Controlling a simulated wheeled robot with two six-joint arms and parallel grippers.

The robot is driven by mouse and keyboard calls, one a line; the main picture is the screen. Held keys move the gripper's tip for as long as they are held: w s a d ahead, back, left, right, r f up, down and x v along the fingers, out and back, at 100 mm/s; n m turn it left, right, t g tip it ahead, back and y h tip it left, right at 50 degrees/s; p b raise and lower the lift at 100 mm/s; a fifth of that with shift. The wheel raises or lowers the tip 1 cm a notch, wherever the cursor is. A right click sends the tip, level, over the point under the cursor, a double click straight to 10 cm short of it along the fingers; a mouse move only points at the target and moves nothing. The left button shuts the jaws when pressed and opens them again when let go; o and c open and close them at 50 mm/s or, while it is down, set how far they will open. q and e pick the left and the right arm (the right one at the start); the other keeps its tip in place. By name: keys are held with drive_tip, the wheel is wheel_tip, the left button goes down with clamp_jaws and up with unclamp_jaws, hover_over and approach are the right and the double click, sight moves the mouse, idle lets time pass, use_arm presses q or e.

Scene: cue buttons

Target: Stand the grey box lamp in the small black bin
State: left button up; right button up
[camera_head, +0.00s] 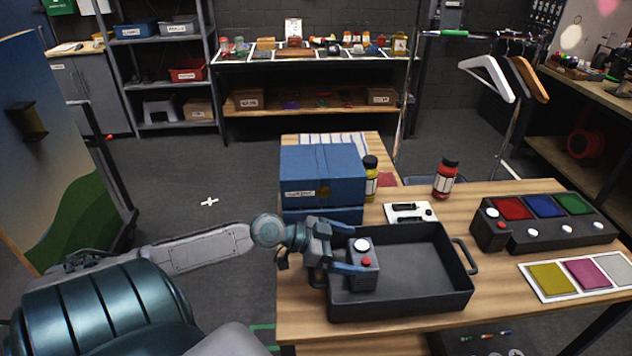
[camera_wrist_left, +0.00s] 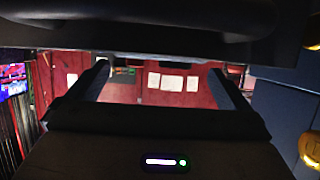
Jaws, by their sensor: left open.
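The grey box lamp (camera_head: 368,280) has a white dome and a red button on its top. It is upright inside the black bin (camera_head: 450,307), near the bin's left end, and seems to rest on its floor. My left gripper (camera_head: 352,254) is open at the lamp's left side, reaching over the bin's left wall, with its fingers close to the lamp. I cannot tell whether they touch it. In the left wrist view the two dark fingers (camera_wrist_left: 160,90) are spread apart; the lamp is not clearly recognisable there. My right gripper is not in view.
Blue boxes (camera_head: 322,176) are stacked behind the bin, close to my left wrist. A red-labelled bottle (camera_head: 445,178) and a white switch plate (camera_head: 410,212) stand behind it. A dark button console (camera_head: 545,232) and a colour card (camera_head: 580,277) lie to the right. The bin's right half is empty.

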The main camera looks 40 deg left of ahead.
use_arm(q)
drive_tip(key=shift+s+a+r, duration=0.1)
drive_tip(key=shift+s+a, duration=0.1)
drive_tip(key=shift+s, duration=0.15)
drive_tip(key=p+v, duration=0.7)
drive_tip(key=p, duration=0.2)
drive_tip(key=shift+r, duration=0.25)
